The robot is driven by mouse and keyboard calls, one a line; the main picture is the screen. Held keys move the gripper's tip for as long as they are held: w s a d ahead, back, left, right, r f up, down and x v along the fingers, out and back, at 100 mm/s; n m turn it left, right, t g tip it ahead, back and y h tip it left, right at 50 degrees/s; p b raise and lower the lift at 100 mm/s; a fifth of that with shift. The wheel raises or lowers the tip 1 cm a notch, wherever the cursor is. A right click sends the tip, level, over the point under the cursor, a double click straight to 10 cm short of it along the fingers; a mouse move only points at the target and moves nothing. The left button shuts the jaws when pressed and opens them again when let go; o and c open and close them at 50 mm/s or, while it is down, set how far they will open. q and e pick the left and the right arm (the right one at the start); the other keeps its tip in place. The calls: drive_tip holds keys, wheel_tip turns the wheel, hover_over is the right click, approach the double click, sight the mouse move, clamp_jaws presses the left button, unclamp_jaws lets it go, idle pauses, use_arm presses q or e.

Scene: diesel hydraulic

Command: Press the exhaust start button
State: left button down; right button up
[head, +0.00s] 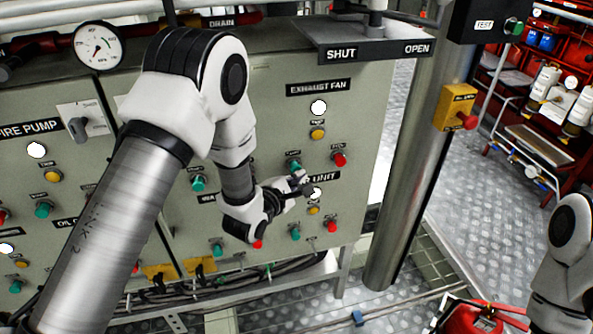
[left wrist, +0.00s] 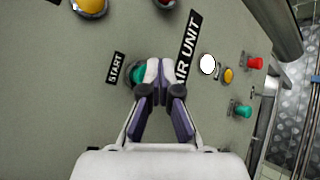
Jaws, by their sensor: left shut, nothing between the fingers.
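The green exhaust start button (head: 293,165) is on the grey panel, below the EXHAUST FAN label (head: 318,87) and left of a red stop button (head: 340,160). My left gripper (head: 303,181) is shut and empty, just below the green button in the head view. In the left wrist view, its closed fingertips (left wrist: 160,71) overlap one side of the green button (left wrist: 138,73), beside the START label (left wrist: 115,67). Part of the button is hidden, and I cannot tell whether the tips touch it. My right gripper is out of view.
The AIR UNIT label (left wrist: 187,48) and its white lamp (left wrist: 208,64) lie close by. A yellow button (head: 318,133) sits above the start button. A SHUT/OPEN plate (head: 375,50) juts out above, and a metal post (head: 407,170) stands to the right.

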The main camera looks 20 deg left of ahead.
use_arm(q)
drive_tip(key=shift+w+a, duration=0.25)
drive_tip(key=shift+w, duration=0.1)
idle(0.4)
idle(0.3)
drive_tip(key=shift+s+d, duration=0.55)
drive_tip(key=shift+s, duration=0.2)
drive_tip(key=s+d, duration=0.2)
drive_tip(key=s+p, duration=0.1)
drive_tip(key=s, duration=0.1)
drive_tip(key=shift+s+d, duration=0.1)
drive_tip(key=shift+d, duration=0.3)
idle(0.4)
